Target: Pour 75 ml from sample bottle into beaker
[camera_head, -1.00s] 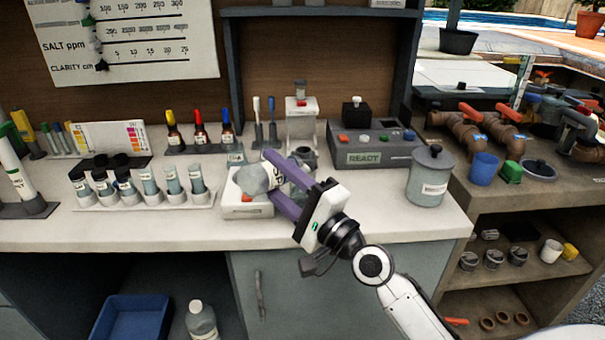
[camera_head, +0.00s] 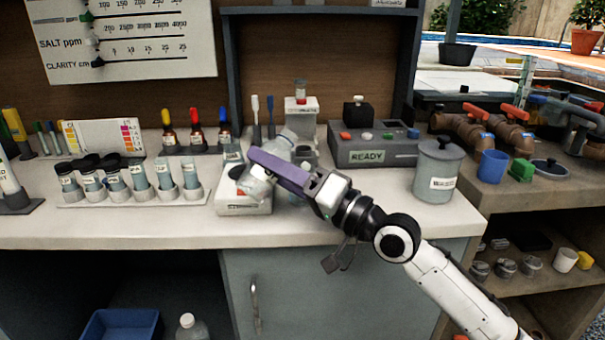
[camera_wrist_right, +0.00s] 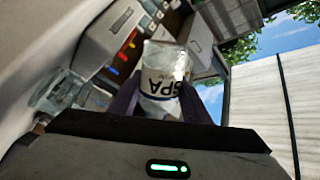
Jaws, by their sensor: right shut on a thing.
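My right gripper (camera_head: 270,178) is shut on the clear sample bottle (camera_head: 284,142), which is tilted well over above the white scale (camera_head: 228,207). One purple finger crosses the bottle in the head view and hides its middle. A clear part shows below the finger, close over the scale's right side; I cannot tell whether it is bottle or beaker. In the right wrist view the bottle (camera_wrist_right: 163,78) sits between the fingers with its "SPA" label upside down. A clear glass vessel (camera_wrist_right: 58,92), possibly the beaker, shows at left there. Any flow of liquid cannot be made out. My left gripper is out of view.
A rack of vials (camera_head: 130,198) stands left of the scale. A grey box reading "READY" (camera_head: 375,148) stands behind right, with a lidded grey jar (camera_head: 437,170) at the counter's right end. Dropper bottles (camera_head: 196,137) stand behind. The counter front is clear.

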